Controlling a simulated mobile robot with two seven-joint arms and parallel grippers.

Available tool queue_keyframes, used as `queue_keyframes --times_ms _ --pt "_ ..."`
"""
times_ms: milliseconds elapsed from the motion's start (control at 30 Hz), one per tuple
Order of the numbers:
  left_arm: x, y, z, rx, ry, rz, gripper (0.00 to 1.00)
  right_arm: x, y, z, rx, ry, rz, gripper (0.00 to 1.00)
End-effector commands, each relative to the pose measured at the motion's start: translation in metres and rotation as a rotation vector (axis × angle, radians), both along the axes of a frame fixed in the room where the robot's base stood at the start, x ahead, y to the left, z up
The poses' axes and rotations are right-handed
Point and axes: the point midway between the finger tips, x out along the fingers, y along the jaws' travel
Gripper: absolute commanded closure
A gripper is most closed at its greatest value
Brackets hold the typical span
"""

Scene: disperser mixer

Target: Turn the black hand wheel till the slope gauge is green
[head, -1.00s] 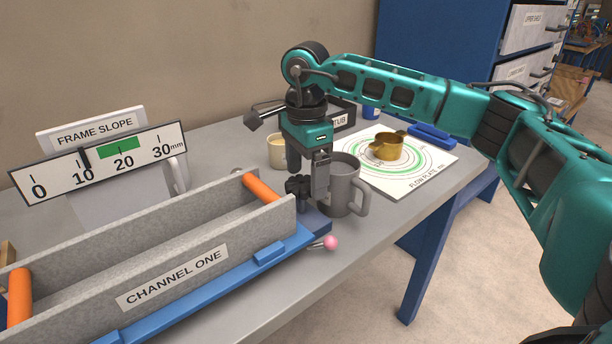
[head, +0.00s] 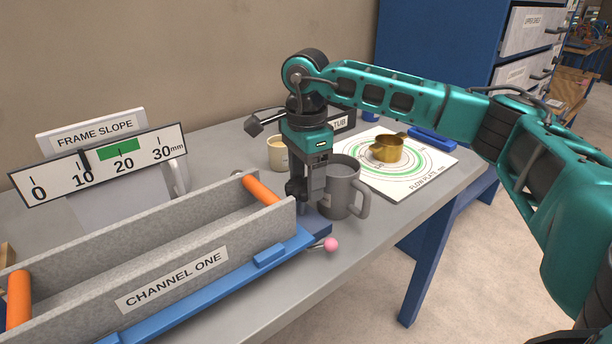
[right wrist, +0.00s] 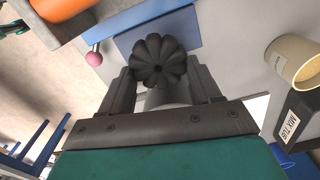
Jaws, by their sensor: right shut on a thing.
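The black hand wheel (right wrist: 158,60) has a lobed rim and sits between the fingers of my right gripper (right wrist: 160,88) in the right wrist view. My right gripper (head: 306,190) points down and is shut on the wheel at the right end of the channel; in the head view its fingers hide most of the wheel. The slope gauge (head: 62,188) is a white scale board with a green band (head: 117,150). Its black pointer (head: 84,159) stands near the 10 mark, left of the green band. My left gripper is not in view.
A grey channel (head: 215,240) with orange rollers lies on a blue frame (head: 215,290). A grey mug (head: 345,180) stands close right of my right gripper. A pink ball (head: 331,245) is near the front edge. A brass cup (head: 387,150) sits on the flow plate (head: 430,165).

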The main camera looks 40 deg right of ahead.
Motion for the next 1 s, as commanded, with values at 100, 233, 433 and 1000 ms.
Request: queue_keyframes --times_ms 100,233,433,1000 --pt "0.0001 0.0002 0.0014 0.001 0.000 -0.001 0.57 -0.0005 0.0003 0.0006 0.000 0.002 -0.023 0.68" --pt "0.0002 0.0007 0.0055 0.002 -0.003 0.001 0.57 -0.0013 0.0003 0.0014 -0.001 0.002 -0.126 0.68" --pt "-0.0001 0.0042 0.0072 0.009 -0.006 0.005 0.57 -0.0029 0.0009 0.0012 0.000 0.002 -0.320 0.68" --pt "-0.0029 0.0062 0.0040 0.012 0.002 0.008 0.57 -0.0032 0.0009 0.0005 -0.001 0.000 -0.404 0.28"
